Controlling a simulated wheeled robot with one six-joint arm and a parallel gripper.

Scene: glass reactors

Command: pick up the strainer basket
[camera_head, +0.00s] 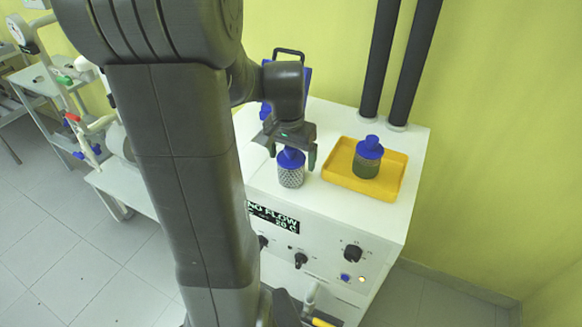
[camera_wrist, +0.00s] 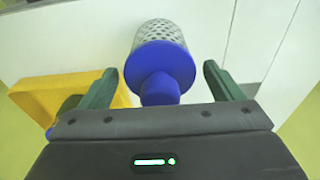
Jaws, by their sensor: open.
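The strainer basket (camera_head: 291,176) is a light mesh cylinder with a blue cap and knob, standing upright on the white cabinet top near its front edge. In the wrist view its blue cap (camera_wrist: 160,62) and mesh body (camera_wrist: 160,31) lie ahead, between the fingers. My gripper (camera_head: 292,155) is open over the basket's top, one finger on each side of the blue knob. In the wrist view my gripper (camera_wrist: 157,88) shows a gap on both sides of the knob. The fingers partly hide the cap in the head view.
A yellow tray (camera_head: 391,188) to the right holds a similar blue-capped container (camera_head: 367,160) with a dark green body. Two black pipes (camera_head: 397,60) rise behind it. The white cabinet (camera_head: 330,225) has front knobs and a display. A blue object with a black handle (camera_head: 288,54) stands behind my gripper.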

